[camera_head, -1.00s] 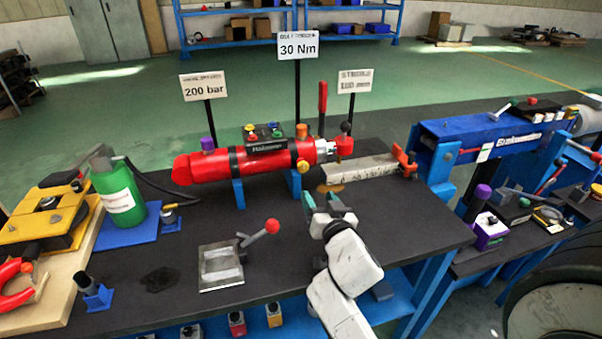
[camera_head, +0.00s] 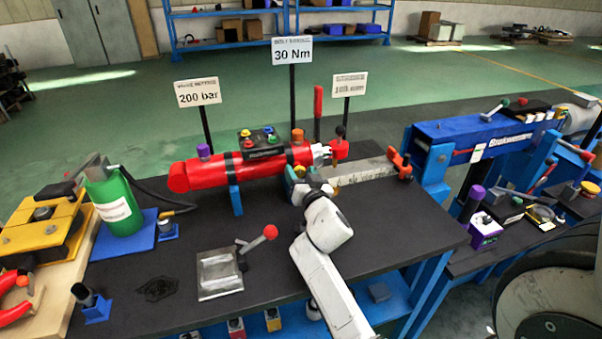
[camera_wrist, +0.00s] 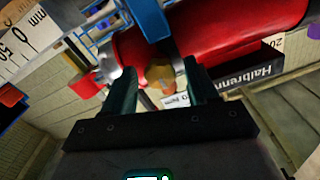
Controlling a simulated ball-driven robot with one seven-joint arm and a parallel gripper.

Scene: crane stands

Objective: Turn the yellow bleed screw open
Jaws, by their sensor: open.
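The yellow bleed screw (camera_wrist: 160,76) sits on the side of the red cylinder (camera_head: 225,170). In the wrist view it lies between the two dark green fingers of my gripper (camera_wrist: 162,86), with a gap showing on either side. My gripper is open. In the head view my gripper (camera_head: 297,184) is at the near side of the cylinder's right part and mostly hides the screw. The red cylinder also fills the top of the wrist view (camera_wrist: 240,30). I cannot tell whether a finger touches the screw.
A measuring scale bar (camera_head: 362,172) lies right of the cylinder. A black box with coloured knobs (camera_head: 262,144) sits on top.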

